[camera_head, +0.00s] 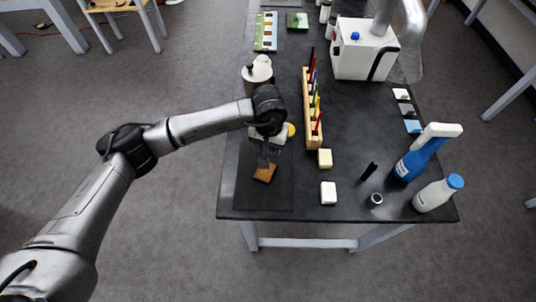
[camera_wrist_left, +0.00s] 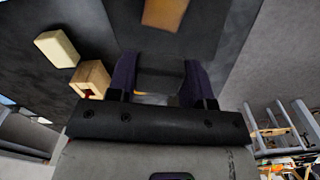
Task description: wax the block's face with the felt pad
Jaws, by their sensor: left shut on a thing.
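A small orange-brown block (camera_head: 265,173) lies on a dark mat (camera_head: 265,199) at the table's near left. It also shows at the top of the wrist view (camera_wrist_left: 165,12). My left gripper (camera_head: 264,157) points down just behind the block in the head view. In the wrist view its two dark fingers (camera_wrist_left: 160,78) are shut on a grey piece that looks like the felt pad (camera_wrist_left: 160,66). The block appears a little apart from the pad in that view; whether they touch is not clear. My right gripper is not in view.
A wooden rack with coloured sticks (camera_head: 314,130), a cream block (camera_head: 325,158) and a white block (camera_head: 328,193) stand right of the mat. A blue spray bottle (camera_head: 412,163) and a blue-capped bottle (camera_head: 436,195) stand farther right.

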